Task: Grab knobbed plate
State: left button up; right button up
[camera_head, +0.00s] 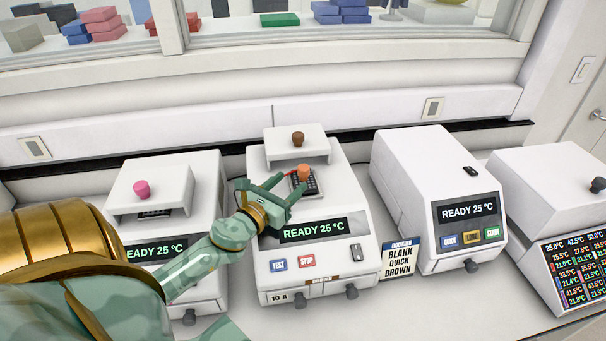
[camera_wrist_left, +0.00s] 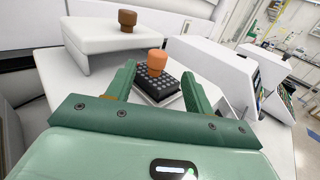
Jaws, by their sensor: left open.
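The knobbed plate (camera_head: 303,184) is a dark plate with an orange knob, seated on top of the middle cycler (camera_head: 316,254), below its raised lid (camera_head: 298,152). It also shows in the left wrist view (camera_wrist_left: 157,83), ahead of and between the fingers. My left gripper (camera_head: 287,183) is open, with its green fingers on either side of the plate's near end, near the knob. No grasp shows, and I cannot tell whether a finger touches the plate. My right gripper is not in view.
A cycler with a pink knob (camera_head: 142,188) stands at the left. The raised lid with a brown knob (camera_wrist_left: 127,20) is close beyond the plate.

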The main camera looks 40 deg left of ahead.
aim_at(300, 171)
pick_arm(q)
jog(key=shift+w+a, duration=0.2)
jog(key=shift+w, duration=0.95)
jog(key=w, duration=0.5)
jog(key=shift+w+a+p, duration=0.2)
jog(key=shift+a+p, duration=0.2)
jog(key=shift+s+r, duration=0.1)
grip_shut()
jog(key=shift+r, duration=0.1)
